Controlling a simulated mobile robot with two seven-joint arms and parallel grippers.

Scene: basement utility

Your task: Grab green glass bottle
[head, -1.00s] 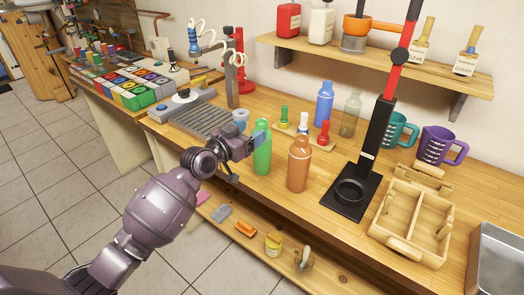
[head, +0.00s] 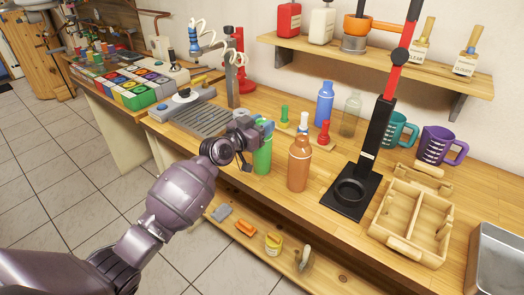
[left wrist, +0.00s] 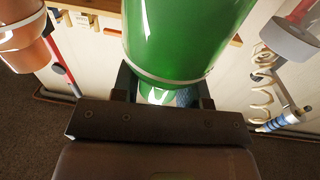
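The green glass bottle (head: 262,160) stands upright on the wooden workbench. Its top is hidden behind my left gripper (head: 262,128) in the head view. In the left wrist view the green bottle (left wrist: 190,35) fills the upper middle, with a pale ring near its narrow end. My left gripper's fingers (left wrist: 164,92) stand apart on either side of that narrow end. A gap shows beside the right finger, so the gripper looks open around the neck. My right gripper is not in view.
An orange-brown bottle (head: 299,163) stands close to the right. Blue (head: 325,104) and clear (head: 351,114) bottles stand behind, near a red-knobbed stamp (head: 324,133). A black stand (head: 351,190) and wooden caddy (head: 412,219) are farther right. A grey grooved plate (head: 208,118) lies left.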

